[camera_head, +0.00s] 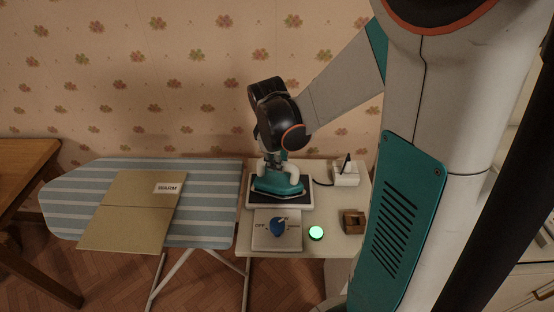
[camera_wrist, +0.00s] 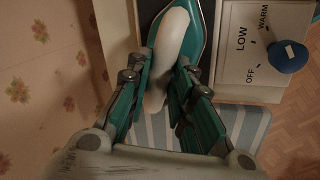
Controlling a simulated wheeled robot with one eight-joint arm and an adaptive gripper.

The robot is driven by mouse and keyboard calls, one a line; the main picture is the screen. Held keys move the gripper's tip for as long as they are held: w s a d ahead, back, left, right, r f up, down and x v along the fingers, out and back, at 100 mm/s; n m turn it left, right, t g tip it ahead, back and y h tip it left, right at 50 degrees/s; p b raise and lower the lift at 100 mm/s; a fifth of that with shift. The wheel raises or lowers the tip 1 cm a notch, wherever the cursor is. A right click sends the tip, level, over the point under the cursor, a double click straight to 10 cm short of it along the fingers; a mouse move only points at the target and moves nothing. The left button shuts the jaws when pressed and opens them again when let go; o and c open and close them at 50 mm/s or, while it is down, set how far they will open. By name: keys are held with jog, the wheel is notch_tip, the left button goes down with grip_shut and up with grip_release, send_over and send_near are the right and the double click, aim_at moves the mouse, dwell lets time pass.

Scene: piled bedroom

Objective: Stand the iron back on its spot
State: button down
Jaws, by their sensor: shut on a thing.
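The iron has a teal body (camera_head: 278,187) and a white handle, which shows in the wrist view (camera_wrist: 171,38). It sits over a dark pad with a pale frame (camera_head: 251,203) on the small white table. It looks roughly level, but I cannot tell whether its sole touches the pad. My gripper (camera_head: 279,172) reaches down from above, its teal fingers (camera_wrist: 166,66) on both sides of the handle and shut on it. The iron's underside is hidden.
In front of the pad lies a panel (camera_head: 262,240) with a blue knob (camera_head: 278,228). A lit green button (camera_head: 316,233), a brown wooden block (camera_head: 353,222) and a white socket box (camera_head: 345,174) stand to the right. The striped ironing board (camera_head: 215,195) with a folded tan cloth (camera_head: 125,222) is left.

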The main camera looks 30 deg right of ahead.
jog(key=c, duration=1.3)
grip_release()
jog(key=shift+c, duration=0.2)
jog(key=shift+f, duration=0.1)
jog(key=p+v, duration=0.6)
jog(key=v, duration=0.2)
